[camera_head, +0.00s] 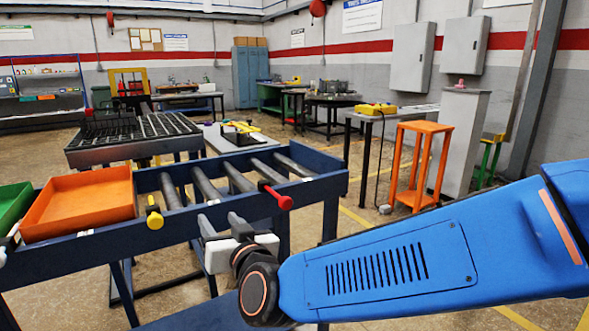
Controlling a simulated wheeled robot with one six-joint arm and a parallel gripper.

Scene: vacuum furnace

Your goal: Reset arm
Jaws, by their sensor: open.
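The arm hides part of the table's lower frame and the floor.
An orange tray (80,203) and a partly cut-off green tray (14,205) sit on the roller table. A red-knobbed handle (284,202) and yellow knob (155,220) stick out in front. An orange stand (417,165) and grey pedestal (462,145) stand right. Floor shows between.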

